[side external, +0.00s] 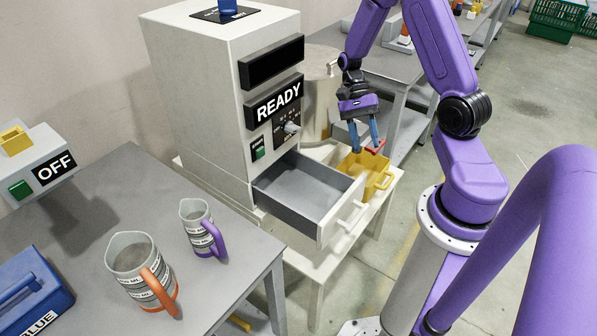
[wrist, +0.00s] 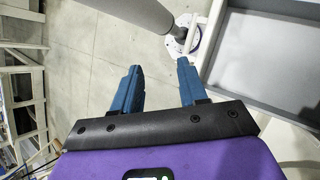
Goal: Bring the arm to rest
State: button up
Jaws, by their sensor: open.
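My purple arm (side external: 440,60) reaches over from the right in the side external view. My gripper (side external: 368,149) has its two blue fingers apart and points down above a yellow bin (side external: 385,181), to the right of the grey machine. In the wrist view my gripper (wrist: 158,66) shows nothing between its fingers, only floor beyond. A small red item (side external: 375,147) shows right by the fingertips in the side external view; I cannot tell whether they touch it.
The machine (side external: 205,100) reads READY, and its empty drawer (side external: 305,187) is pulled out beside my gripper; the drawer also shows in the wrist view (wrist: 265,55). A table at left holds two jugs (side external: 140,262) (side external: 199,222), a blue box (side external: 35,290) and an OFF unit (side external: 40,150).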

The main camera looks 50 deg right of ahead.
jog(key=s+a+r+n+t+h, duration=0.25)
jog(key=a+r+n+h, duration=0.4)
jog(key=a+n, duration=0.7)
jog(key=s+a+r+n+t+y, duration=0.2)
jog(key=s+a+r+n+t, duration=0.2)
jog(key=s+n, duration=0.5)
notch_tip(320, 180, up, 3)
jog(key=a+n, duration=0.2)
jog(key=n, duration=0.2)
jog(key=shift+a+f, duration=0.2)
